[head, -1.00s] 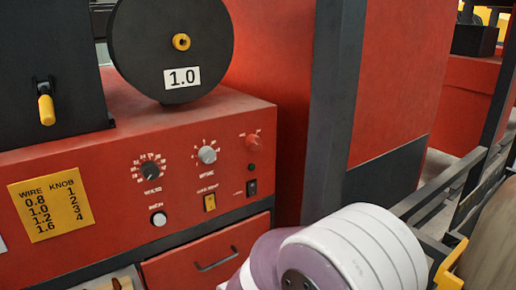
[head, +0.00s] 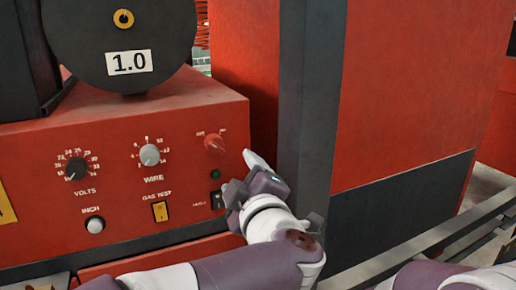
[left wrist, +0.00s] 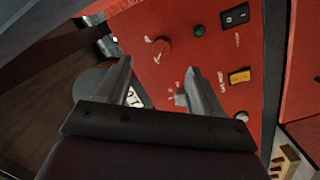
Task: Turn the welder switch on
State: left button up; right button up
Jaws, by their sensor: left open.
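The red welder front panel (head: 120,130) carries a red rotary knob (head: 215,143) with small labels at its upper left and upper right. A green lamp (head: 215,174) and a black rocker switch (head: 216,199) sit below it. My left gripper (head: 230,193) is at the panel's right side, below and right of the knob, partly covering the area by the black switch. In the left wrist view, the open, empty fingers (left wrist: 158,67) point at the panel, with the red knob (left wrist: 160,48) just beyond and between their tips, apparently untouched. The black switch (left wrist: 235,17) is farther up right.
A volts knob (head: 77,168), wire knob (head: 150,155), yellow gas test switch (head: 160,211) and white inch button (head: 95,225) share the panel. A black wire spool (head: 120,40) stands above. A dark post (head: 310,110) rises close to the right of the panel.

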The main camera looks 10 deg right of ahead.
aim_at(217, 148)
pick_arm(q)
jog(key=shift+y, duration=0.3)
jog(key=p+x, duration=0.1)
jog(key=x, duration=0.2)
jog(key=p+x, duration=0.1)
jog(key=x, duration=0.2)
jog(key=a+p+x, duration=0.1)
jog(key=x, duration=0.2)
jog(key=shift+s+r, duration=0.2)
jog(key=shift+r, duration=0.15)
jog(key=x, duration=0.3)
jog(key=shift+s+a+p, duration=0.1)
jog(key=shift+a+p, duration=0.15)
jog(key=shift+p, duration=0.05)
jog(key=shift+w+a, duration=0.3)
jog(key=shift+a, duration=0.1)
jog(key=shift+w+d+f, duration=0.1)
jog(key=shift+d, duration=0.2)
jog(key=c, duration=1.1)
jog(key=shift+o, duration=0.2)
pick_arm(e)
jog(key=r, duration=0.2)
jog(key=a+r, duration=0.1)
jog(key=r, duration=0.1)
jog(key=shift+s+r, duration=0.1)
